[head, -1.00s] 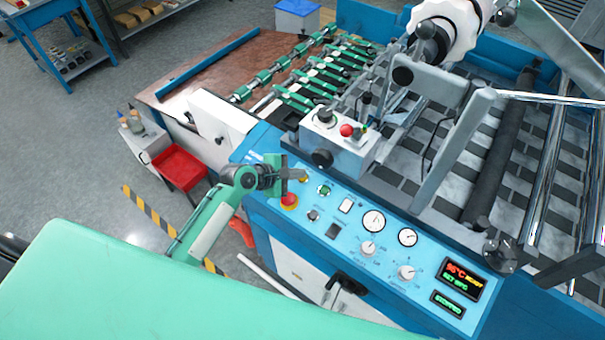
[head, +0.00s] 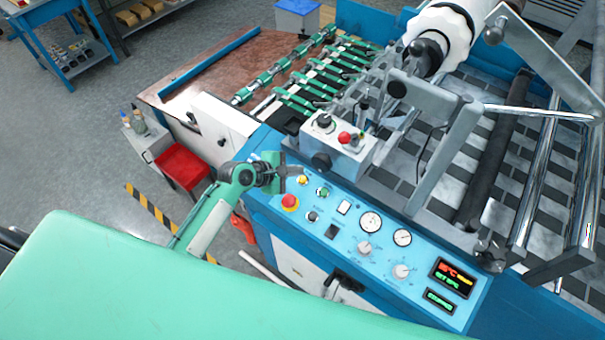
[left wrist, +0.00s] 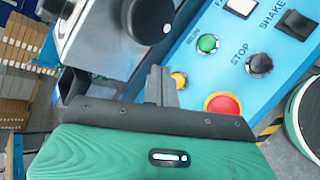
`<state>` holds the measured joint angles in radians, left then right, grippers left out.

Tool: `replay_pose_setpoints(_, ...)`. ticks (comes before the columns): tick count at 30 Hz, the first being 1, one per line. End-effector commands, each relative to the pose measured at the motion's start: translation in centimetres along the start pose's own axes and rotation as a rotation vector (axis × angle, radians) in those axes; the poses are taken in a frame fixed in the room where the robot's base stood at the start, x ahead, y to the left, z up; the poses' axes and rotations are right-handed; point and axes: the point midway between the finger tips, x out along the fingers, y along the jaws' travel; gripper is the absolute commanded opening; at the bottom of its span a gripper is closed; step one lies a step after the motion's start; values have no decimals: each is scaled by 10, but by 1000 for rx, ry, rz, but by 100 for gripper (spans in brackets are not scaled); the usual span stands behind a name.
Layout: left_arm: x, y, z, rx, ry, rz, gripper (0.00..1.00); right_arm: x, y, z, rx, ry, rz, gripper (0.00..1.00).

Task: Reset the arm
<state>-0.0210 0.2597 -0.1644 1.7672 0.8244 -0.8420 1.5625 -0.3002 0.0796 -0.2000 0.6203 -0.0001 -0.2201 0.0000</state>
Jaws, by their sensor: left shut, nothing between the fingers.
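My left gripper (head: 289,173) is shut and empty, held over the upper left end of the blue control panel (head: 345,217). In the left wrist view its closed fingers (left wrist: 160,86) show close to the yellow button (left wrist: 179,80) and the red button (left wrist: 222,104); I cannot tell whether they touch anything. The green run button (left wrist: 207,44) and black stop button (left wrist: 259,64) lie beyond. In the head view the red button (head: 289,202) is just below the gripper. The display (head: 452,277) is lit. My right gripper is not in view.
The grey control box (head: 337,142) stands right behind the gripper. The laminating machine's rollers (head: 493,150) and white roll (head: 441,32) fill the right. A red-seated stool (head: 184,163) stands left of the machine. Open floor (head: 80,140) lies at the left.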

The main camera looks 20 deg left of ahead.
Motion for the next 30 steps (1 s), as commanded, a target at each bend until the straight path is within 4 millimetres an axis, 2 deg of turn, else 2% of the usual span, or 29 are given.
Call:
replay_pose_setpoints(6,-13,9,10,0,0,1,0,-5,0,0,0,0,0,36)
replay_pose_setpoints(23,-14,8,10,6,1,-2,0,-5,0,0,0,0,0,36)
replay_pose_setpoints(26,-18,-1,12,66,11,-22,0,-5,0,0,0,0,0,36)
replay_pose_setpoints(30,-35,-35,22,310,45,-102,0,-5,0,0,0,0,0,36)
